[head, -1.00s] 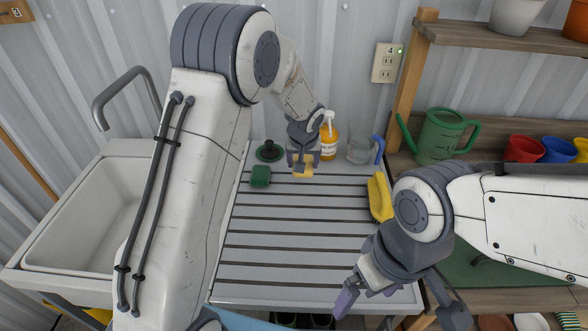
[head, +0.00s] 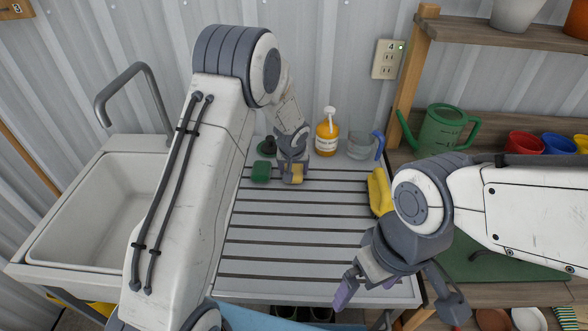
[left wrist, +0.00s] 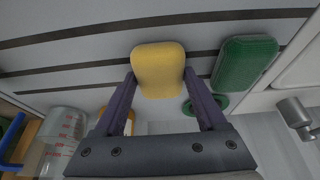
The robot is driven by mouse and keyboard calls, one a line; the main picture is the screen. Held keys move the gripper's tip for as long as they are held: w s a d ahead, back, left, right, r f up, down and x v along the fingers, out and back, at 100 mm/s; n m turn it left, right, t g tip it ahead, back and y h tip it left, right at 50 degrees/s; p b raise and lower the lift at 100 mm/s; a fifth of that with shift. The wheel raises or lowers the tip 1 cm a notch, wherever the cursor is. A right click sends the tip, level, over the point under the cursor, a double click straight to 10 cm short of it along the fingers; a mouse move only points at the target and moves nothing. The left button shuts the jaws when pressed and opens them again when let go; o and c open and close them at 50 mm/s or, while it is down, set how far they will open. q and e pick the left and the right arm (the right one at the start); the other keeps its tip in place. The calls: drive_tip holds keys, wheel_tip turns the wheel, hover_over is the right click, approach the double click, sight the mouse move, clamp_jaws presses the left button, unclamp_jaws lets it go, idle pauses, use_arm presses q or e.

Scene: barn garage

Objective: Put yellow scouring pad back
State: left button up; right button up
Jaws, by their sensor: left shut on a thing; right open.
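The yellow scouring pad (left wrist: 158,68) is between the fingers of my left gripper (left wrist: 158,85), which is shut on it. In the head view the yellow pad (head: 296,172) shows only in part behind the fingers of my left gripper (head: 292,175), over the back of the ribbed drainboard (head: 290,235). The green scouring pad (head: 261,171) lies just left of it; the green pad (left wrist: 245,63) also shows in the left wrist view. My right gripper (head: 395,300) is open and empty over the drainboard's front right.
An orange soap bottle (head: 327,138), a measuring cup (head: 360,146) with a blue handle and a dark green round thing (head: 267,146) stand along the back. A yellow item (head: 379,191) lies at the right edge. The sink (head: 95,210) is at left. The drainboard's middle is clear.

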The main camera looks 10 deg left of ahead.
use_arm(q)
drive_tip(key=o, duration=1.2)
drive_tip(key=shift+o, duration=0.2)
drive_tip(key=shift+r+p, duration=0.1)
drive_tip(key=shift+p, duration=0.2)
drive_tip(key=shift+r, duration=0.35)
drive_tip(key=b+v, duration=0.1)
drive_tip(key=v, duration=1)
drive_tip(key=shift+s, duration=0.25)
drive_tip(key=shift+d+r, duration=0.1)
